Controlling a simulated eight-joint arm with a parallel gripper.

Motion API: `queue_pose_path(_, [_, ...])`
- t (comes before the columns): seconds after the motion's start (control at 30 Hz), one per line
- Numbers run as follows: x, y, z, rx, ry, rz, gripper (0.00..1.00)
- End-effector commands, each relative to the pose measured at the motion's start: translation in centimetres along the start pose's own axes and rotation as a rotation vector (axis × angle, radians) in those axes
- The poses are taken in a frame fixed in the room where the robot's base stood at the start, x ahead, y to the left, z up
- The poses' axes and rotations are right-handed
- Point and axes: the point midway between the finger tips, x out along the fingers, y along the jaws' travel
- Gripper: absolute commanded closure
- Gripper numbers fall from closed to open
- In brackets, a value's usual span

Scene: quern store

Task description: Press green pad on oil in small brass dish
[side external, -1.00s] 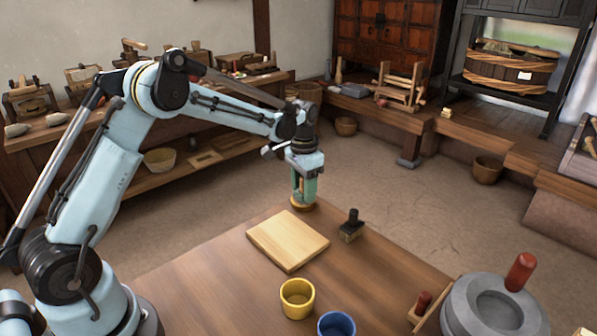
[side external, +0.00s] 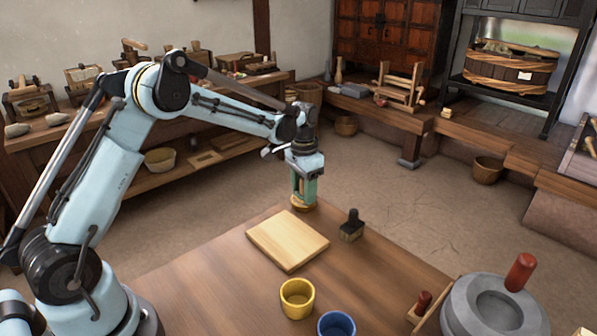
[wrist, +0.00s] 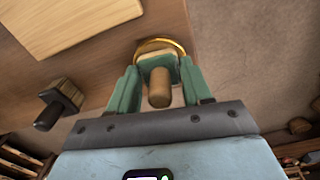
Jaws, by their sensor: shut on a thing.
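My gripper (side external: 304,196) points down at the table's far corner, and its green fingers also show in the wrist view (wrist: 160,74). It is shut on the green pad's wooden handle (wrist: 159,94). A pale block and a little green show beyond the handle. The small brass dish (side external: 302,207) is directly under the gripper, and its gold rim curves around the pad in the wrist view (wrist: 160,42). The pad's underside and any oil are hidden, so I cannot tell whether the pad touches the oil.
A pale wooden board (side external: 288,241) lies beside the dish. A dark-handled block stamp (side external: 351,226) stands to the right. A yellow cup (side external: 297,299), a blue cup (side external: 336,325) and a stone quern (side external: 494,307) are nearer the camera. The table's left part is clear.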

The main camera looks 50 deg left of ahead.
Motion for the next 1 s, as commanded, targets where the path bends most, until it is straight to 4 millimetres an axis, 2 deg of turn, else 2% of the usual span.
queue_pose_path(0.4, [0.0, 0.0, 0.0, 0.002, 0.001, 0.000, 0.76])
queue_pose_path(1.0, [-4.3, 0.0, 0.0, 0.001, 0.000, 0.000, 0.76])
